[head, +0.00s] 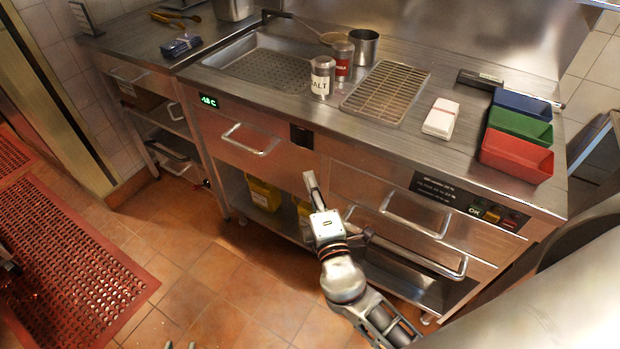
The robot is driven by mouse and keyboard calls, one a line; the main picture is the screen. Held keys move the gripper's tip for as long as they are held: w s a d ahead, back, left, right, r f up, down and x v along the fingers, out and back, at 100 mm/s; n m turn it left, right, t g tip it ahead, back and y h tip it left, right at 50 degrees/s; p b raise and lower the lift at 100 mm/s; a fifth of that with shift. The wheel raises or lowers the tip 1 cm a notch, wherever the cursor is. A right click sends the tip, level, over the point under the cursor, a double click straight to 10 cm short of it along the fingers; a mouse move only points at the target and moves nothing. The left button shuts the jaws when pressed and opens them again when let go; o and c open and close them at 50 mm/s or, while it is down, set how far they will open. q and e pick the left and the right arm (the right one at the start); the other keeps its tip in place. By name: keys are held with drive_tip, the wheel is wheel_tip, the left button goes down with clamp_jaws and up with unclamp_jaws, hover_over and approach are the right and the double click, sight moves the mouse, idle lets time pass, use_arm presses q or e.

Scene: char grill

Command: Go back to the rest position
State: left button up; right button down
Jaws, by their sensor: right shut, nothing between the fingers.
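My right gripper (313,187) is at the front of the steel counter, in front of the lower drawers. Its fingers are together, pointing up and away, with nothing between them. My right arm comes in from the lower right. At the bottom edge, only the tips of my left gripper (181,346) show, apart from each other over the tiled floor. The rest of the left arm is out of the picture.
The steel counter (450,165) carries a salt shaker (322,77), a wire rack (386,92), a white box (440,118) and coloured bins (515,155). A drawer handle (415,222) and a long bar handle (420,260) stick out near the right gripper. Open floor (190,265) lies left.

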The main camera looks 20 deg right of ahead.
use_arm(q)
drive_tip(key=shift+s+d+r+p, duration=0.25)
drive_tip(key=shift+r+p, duration=0.25)
drive_tip(key=shift+p, duration=0.55)
use_arm(e)
drive_tip(key=s+f+m+g+y, duration=0.5)
drive_tip(key=s+f+m+g, duration=0.3)
drive_tip(key=s+f+m, duration=0.5)
drive_tip(key=s+f, duration=0.7)
drive_tip(key=shift+s+d, duration=0.15)
drive_tip(key=shift+d, duration=0.15)
drive_tip(key=shift+f, duration=0.1)
